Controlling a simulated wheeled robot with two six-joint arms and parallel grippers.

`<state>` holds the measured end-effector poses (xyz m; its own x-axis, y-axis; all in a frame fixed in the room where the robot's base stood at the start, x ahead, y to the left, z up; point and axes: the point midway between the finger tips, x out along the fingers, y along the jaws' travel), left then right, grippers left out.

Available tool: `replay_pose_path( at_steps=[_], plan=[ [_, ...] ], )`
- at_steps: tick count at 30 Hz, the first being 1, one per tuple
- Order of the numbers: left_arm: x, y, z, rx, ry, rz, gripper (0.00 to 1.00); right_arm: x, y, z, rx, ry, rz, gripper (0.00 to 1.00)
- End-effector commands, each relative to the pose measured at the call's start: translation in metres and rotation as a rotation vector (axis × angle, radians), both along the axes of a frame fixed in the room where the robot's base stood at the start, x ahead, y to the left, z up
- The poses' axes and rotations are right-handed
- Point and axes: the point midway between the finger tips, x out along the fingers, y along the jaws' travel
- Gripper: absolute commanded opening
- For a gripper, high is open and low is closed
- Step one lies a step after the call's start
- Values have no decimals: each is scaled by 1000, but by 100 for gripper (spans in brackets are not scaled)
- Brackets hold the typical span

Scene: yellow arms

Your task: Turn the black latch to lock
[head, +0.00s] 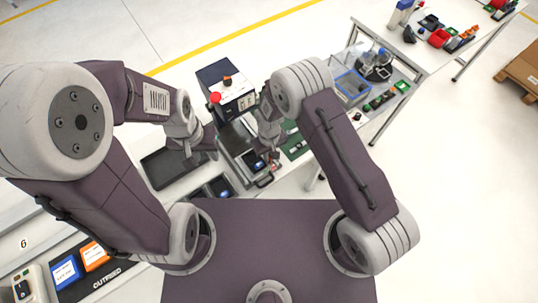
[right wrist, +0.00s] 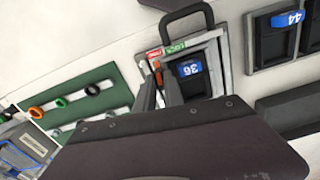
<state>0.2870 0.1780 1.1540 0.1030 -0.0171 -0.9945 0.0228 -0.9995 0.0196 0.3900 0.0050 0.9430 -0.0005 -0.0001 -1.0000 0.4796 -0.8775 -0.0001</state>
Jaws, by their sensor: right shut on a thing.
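The black latch is mostly hidden between and behind my right fingers, so its angle cannot be read. It belongs to a grey-framed unit (right wrist: 224,52) with a black handle (right wrist: 187,14), a red label (right wrist: 154,54) and a green LOCK label (right wrist: 176,47). My right gripper (right wrist: 160,88) is at the labelled corner of this unit, shut on the latch. In the head view the right gripper (head: 272,160) is over the bench. My left gripper (head: 203,152) hangs above the bench to the left, apart from the unit; its jaws are too small to read.
A blue tag marked 36 (right wrist: 190,68) sits inside the unit. Another black unit with a blue tag 44 (right wrist: 287,19) is beside it. A green board with coloured rings (right wrist: 96,112) lies on the other side. A box with a red button (head: 215,97) stands behind the grippers.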

Motion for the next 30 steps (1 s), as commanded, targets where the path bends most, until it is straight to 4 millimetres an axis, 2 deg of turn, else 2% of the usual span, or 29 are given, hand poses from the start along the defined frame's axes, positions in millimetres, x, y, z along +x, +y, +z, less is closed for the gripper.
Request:
replay_pose_path(
  at_steps=[12,30],
  plan=[
    [0,0,-20,0,0,0,36,1,0,-1,1,-3,-375,0],
    [0,0,-38,0,0,0,36,1,0,0,3,-2,-944,0]
  ],
)
